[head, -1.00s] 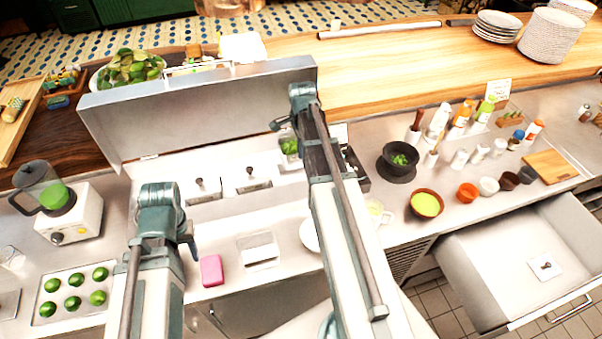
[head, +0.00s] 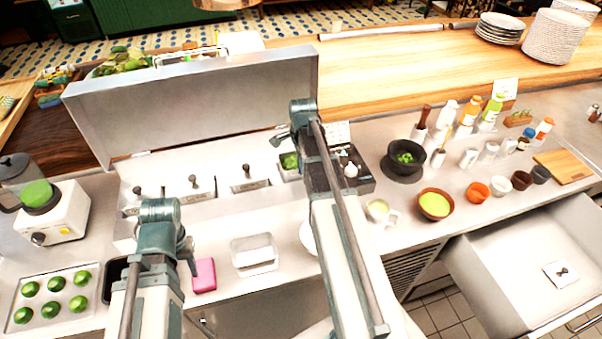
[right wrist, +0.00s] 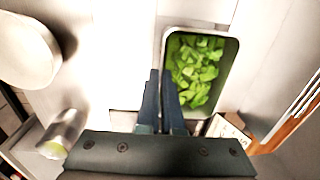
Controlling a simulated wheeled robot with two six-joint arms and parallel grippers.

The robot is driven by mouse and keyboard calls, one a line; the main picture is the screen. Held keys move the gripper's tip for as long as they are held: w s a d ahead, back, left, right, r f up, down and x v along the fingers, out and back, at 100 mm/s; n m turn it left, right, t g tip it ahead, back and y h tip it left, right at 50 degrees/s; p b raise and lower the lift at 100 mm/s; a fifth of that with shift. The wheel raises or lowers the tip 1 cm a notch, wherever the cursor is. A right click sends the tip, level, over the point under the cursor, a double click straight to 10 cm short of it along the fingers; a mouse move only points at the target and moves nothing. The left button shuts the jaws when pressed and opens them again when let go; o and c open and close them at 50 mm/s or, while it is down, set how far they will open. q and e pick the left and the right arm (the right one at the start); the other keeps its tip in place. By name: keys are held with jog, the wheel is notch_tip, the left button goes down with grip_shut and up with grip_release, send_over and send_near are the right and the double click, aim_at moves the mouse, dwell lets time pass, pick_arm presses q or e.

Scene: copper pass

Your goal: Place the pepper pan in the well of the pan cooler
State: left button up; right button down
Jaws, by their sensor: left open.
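The pepper pan (right wrist: 203,70), a rectangular metal pan of chopped green pepper, fills the upper middle of the right wrist view. In the head view it shows small (head: 290,161) at the right end of the pan cooler (head: 190,110), partly behind my right arm. My right gripper (right wrist: 161,73) has its fingers close together on the pan's left wall, one on each side. Whether the pan rests in the well or hangs above it cannot be told. The cooler's lid stands open. My left gripper (head: 191,264) is open and empty above the front counter, near a pink sponge (head: 203,275).
Lidded pans (head: 200,187) line the cooler. A white tray (head: 254,268) lies on the front counter. A blender (head: 55,210) and a tray of limes (head: 15,318) stand left. A dark bowl (head: 405,170) and a yellow-green bowl (head: 435,204) stand right, above an open drawer (head: 490,270).

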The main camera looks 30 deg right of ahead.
pick_arm(q)
jog(key=shift+f, duration=0.45)
pick_arm(e)
jog(key=shift+f, duration=0.5)
pick_arm(q)
jog(key=shift+f, duration=0.1)
jog(key=shift+f+b, duration=0.2)
jog(key=shift+b, duration=0.1)
pick_arm(e)
jog(key=shift+f, duration=0.25)
pick_arm(q)
jog(key=shift+r, duration=0.1)
pick_arm(e)
jog(key=c, duration=1.1)
grip_release()
jog(key=shift+r, duration=0.1)
pick_arm(q)
jog(key=shift+r, duration=0.1)
pick_arm(e)
jog(key=shift+r, duration=0.1)
pick_arm(q)
notch_tip(320, 180, up, 12)
jog(key=p, duration=1.2)
pick_arm(e)
jog(key=r, duration=1.2)
jog(key=shift+s, duration=0.35)
